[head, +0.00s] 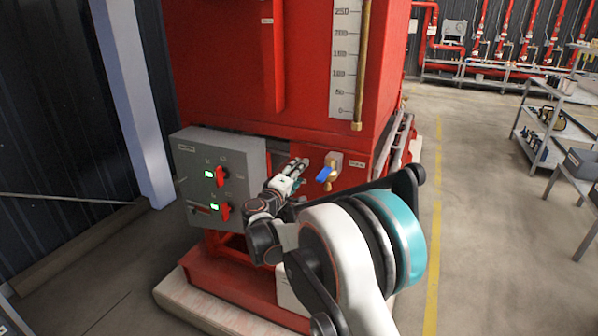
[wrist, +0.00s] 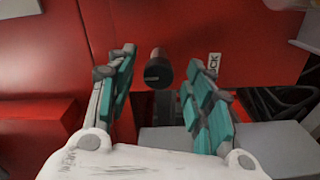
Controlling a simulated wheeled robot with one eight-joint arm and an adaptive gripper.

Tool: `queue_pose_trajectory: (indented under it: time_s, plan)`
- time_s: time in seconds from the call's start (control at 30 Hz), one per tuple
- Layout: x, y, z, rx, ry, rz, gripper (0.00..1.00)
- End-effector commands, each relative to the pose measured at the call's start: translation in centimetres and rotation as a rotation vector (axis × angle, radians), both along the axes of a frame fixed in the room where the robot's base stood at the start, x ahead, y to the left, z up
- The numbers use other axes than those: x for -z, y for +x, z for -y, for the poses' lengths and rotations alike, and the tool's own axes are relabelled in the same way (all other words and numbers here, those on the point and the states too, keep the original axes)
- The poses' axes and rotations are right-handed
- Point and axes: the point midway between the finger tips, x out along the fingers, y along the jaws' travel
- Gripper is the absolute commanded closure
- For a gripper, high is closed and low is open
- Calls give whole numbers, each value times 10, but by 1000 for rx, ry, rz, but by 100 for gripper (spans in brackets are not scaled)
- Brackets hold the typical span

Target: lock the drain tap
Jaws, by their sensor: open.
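The drain tap (head: 333,162) is a brass tap on the red pump front, with a blue lever (head: 324,174) tilted downward to the left. My gripper (head: 298,168) is open, a little left of the tap and close to the red front. In the wrist view my open teal-padded fingers (wrist: 165,85) stand either side of a dark round knob (wrist: 157,72) with a brownish stem. The knob lies ahead between the fingers, and I see no contact. A white label ending in "CK" (wrist: 213,65) is right of it, partly hidden. The tap is not clearly seen in the wrist view.
A grey control box (head: 195,160) with red switches and green lights stands left of my gripper. A white level scale (head: 343,60) and brass pipe (head: 362,60) hang above the tap. Open floor with a yellow line (head: 433,260) lies right, before grey shelving (head: 545,125).

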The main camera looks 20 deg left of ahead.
Motion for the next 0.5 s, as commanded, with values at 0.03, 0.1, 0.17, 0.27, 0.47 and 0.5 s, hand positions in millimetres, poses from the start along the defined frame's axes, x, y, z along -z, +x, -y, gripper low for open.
queue_pose_trajectory:
  time_s: [0.03,0.1,0.17,0.27,0.47,0.5]
  plan:
    - [0,-11,-2,-2,0,0,53]
    - [0,-27,-3,-3,0,0,53]
    - [0,-39,-4,-2,0,0,53]
    - [0,-58,-6,-2,0,0,53]
    - [1,-86,-7,-1,0,-1,53]
    - [1,-89,-7,0,0,-1,53]
